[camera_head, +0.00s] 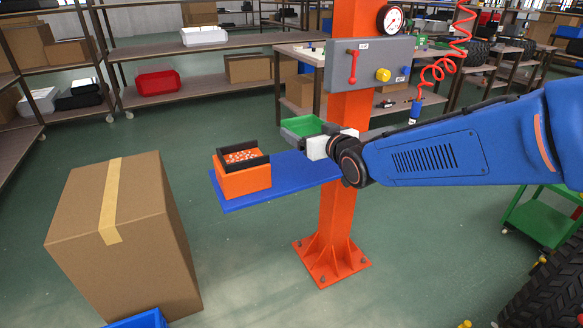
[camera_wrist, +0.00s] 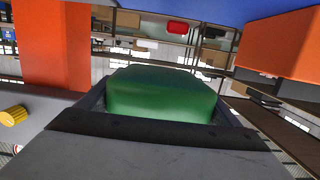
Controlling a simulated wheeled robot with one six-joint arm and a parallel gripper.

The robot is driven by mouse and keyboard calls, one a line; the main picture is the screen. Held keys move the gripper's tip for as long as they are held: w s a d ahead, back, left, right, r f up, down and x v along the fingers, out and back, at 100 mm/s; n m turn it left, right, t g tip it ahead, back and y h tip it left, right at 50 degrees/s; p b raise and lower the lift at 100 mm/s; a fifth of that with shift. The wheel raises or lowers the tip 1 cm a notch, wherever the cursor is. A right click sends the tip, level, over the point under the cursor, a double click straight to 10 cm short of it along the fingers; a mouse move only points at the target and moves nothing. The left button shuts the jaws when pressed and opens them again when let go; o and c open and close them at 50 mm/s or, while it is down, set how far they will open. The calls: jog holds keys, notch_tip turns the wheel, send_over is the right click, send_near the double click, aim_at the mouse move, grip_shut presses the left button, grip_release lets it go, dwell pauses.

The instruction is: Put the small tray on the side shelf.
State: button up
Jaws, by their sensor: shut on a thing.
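The small tray (camera_head: 303,125) is green and sits between the fingers of my gripper (camera_head: 308,134), beside the orange column. In the wrist view the tray (camera_wrist: 160,98) fills the middle, with the dark fingers around it. My gripper is shut on it. The side shelf (camera_head: 236,199) is a flat blue plate on the column. In the head view the tray appears above the shelf's far edge; the exact gap is hard to tell. The shelf also shows along the top of the wrist view (camera_wrist: 190,10). My gripper and wrist hide part of the shelf's right end.
An orange bin (camera_head: 245,181) with a dark box of small parts stands on the shelf's left end. The blue surface right of it is bare. The orange column (camera_head: 340,200) carries a grey panel (camera_head: 368,68) with a red lever and yellow knob. A carton (camera_head: 120,235) stands left.

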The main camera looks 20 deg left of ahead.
aim_at(307, 167)
jog(key=shift+f, duration=4.7)
jog(key=shift+f, duration=0.15)
jog(key=o, duration=1)
jog(key=shift+s+d+r, duration=0.3)
jog(key=shift+d, duration=0.05)
jog(key=v, duration=1.1)
